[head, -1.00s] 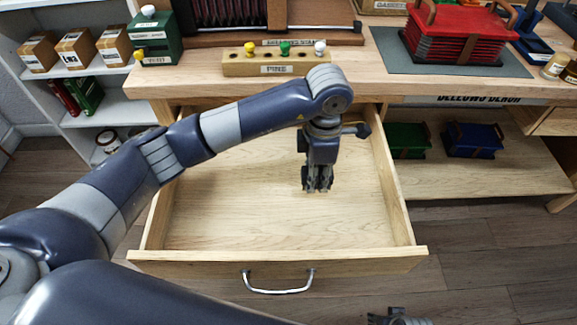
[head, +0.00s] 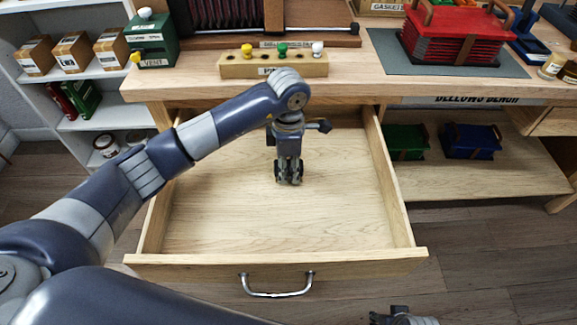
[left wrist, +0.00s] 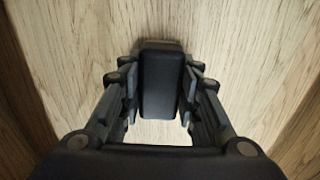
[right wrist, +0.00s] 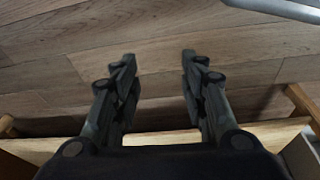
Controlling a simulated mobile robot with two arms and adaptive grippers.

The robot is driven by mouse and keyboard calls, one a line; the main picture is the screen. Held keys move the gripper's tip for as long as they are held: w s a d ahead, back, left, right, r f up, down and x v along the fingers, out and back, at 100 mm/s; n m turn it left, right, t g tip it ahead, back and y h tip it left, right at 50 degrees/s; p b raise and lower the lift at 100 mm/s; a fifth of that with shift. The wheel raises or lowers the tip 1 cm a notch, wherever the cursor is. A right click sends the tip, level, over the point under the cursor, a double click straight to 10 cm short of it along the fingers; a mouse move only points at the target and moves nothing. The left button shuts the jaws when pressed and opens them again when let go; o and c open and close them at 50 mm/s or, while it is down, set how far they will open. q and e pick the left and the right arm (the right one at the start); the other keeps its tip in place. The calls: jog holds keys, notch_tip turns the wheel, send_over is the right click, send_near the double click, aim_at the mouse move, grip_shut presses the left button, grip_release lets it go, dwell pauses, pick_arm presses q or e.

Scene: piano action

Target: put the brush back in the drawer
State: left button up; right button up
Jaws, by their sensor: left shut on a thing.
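The drawer (head: 230,225) stands pulled out from under the bench, and its visible floor is bare. My left gripper (head: 289,178) points down over the middle of the drawer. In the left wrist view its fingers (left wrist: 160,90) are shut on a dark block-shaped thing, the brush (left wrist: 161,75), with pale wood behind it. The head view hides the brush behind the gripper, and I cannot tell whether it touches the drawer floor. My right gripper (right wrist: 158,80) is open and empty above the wooden floor; a bit of it shows at the bottom of the head view (head: 400,317).
A pin block (head: 240,68) sits at the bench's front edge above the drawer. A green box (head: 152,42) stands left of it, and red bellows (head: 450,38) lie on a grey mat to the right. A lower shelf (head: 480,178) holds green and blue bellows.

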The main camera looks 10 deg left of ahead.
aim_at(289, 164)
pick_arm(q)
jog(key=shift+f, duration=0.1)
jog(key=o, duration=1)
jog(key=shift+c, duration=0.2)
pick_arm(e)
jog(key=shift+r, duration=0.3)
jog(key=shift+d, duration=0.1)
pick_arm(q)
jog(key=shift+r, duration=0.35)
notch_tip(289, 164, up, 12)
jog(key=p, duration=0.1)
jog(key=shift+f, duration=0.2)
pick_arm(e)
jog(key=f, duration=0.1)
jog(key=s+f, duration=0.1)
jog(key=f, duration=0.3)
jog(key=shift+s, duration=0.25)
